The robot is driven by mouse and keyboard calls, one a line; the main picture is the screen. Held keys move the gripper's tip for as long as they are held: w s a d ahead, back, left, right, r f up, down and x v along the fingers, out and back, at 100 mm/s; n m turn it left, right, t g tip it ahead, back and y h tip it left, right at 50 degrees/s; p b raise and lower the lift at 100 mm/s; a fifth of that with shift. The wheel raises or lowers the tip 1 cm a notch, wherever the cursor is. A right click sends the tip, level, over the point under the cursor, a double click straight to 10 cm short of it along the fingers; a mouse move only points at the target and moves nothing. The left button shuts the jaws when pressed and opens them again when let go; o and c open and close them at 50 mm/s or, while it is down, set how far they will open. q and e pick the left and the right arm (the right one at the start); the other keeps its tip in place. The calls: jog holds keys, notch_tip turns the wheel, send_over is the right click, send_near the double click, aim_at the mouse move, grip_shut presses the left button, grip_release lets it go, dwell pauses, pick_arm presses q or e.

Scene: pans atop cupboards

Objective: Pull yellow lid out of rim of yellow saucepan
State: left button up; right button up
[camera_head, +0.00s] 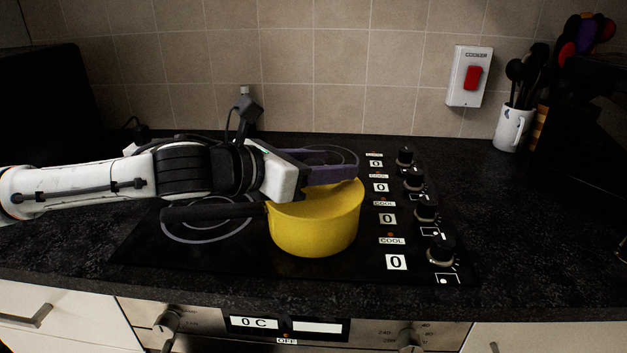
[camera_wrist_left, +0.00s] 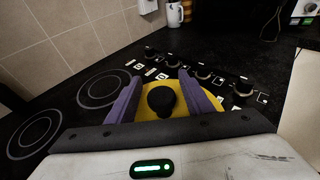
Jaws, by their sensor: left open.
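The yellow saucepan (camera_head: 315,228) stands on the black hob, its black handle (camera_head: 212,212) pointing left. My left gripper (camera_head: 335,172) is over the saucepan's top, reaching in from the left and covering much of the rim in the head view. In the left wrist view its two purple fingers (camera_wrist_left: 159,84) are spread apart on either side of the round black knob (camera_wrist_left: 161,98) of the yellow lid (camera_wrist_left: 147,109). Gaps show between the fingers and the knob. How the lid sits in the rim is hidden. My right gripper is not in view.
The hob has a column of black knobs (camera_head: 427,207) right of the saucepan. A tiled wall (camera_head: 330,80) is behind. A white mug of utensils (camera_head: 512,128) stands at the back right. The worktop right of the knobs (camera_head: 520,230) is clear.

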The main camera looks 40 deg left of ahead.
pick_arm(q)
jog(key=shift+w+d+f, duration=0.15)
jog(key=shift+w+d, duration=0.05)
jog(key=shift+w, duration=0.15)
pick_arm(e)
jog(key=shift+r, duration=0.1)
pick_arm(q)
jog(key=c, duration=1.1)
jog(key=shift+c, duration=0.2)
